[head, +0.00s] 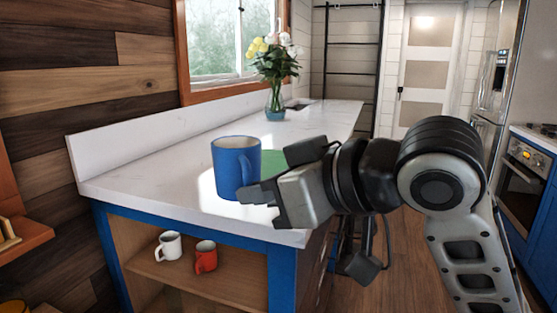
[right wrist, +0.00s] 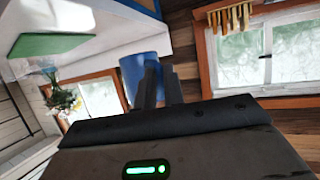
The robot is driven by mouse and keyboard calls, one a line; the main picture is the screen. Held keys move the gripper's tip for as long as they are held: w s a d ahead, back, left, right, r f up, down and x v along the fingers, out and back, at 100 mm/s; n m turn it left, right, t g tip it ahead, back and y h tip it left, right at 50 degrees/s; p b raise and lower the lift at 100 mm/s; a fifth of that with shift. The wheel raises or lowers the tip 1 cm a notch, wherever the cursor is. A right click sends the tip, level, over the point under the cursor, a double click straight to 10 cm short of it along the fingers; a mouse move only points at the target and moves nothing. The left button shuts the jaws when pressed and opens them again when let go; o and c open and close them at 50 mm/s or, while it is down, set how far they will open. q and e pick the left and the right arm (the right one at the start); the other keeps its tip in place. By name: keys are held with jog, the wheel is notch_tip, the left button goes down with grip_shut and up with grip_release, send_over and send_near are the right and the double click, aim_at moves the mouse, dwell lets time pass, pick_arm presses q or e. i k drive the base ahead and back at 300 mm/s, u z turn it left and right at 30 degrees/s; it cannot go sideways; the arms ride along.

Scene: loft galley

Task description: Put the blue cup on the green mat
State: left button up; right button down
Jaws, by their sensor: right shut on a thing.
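The blue cup (head: 232,162) is upright at the near end of the white counter, in front of and left of the green mat (head: 274,164). My right gripper (head: 250,192) reaches in from the right and is shut on the cup, at its handle side. In the right wrist view the cup (right wrist: 135,75) shows just past the two close-set fingers (right wrist: 159,88), which hide part of it. I cannot tell whether the cup's base touches the counter. The mat (right wrist: 52,44) also shows there, apart from the cup. My gripper hides part of the mat in the head view. My left gripper is not in view.
A vase of flowers (head: 275,100) stands farther back on the counter (head: 160,160). A white mug (head: 169,246) and a red mug (head: 205,257) stand on the shelf below. The counter left of the cup is clear. A window is behind.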

aim_at(265, 173)
jog(key=i, duration=0.85)
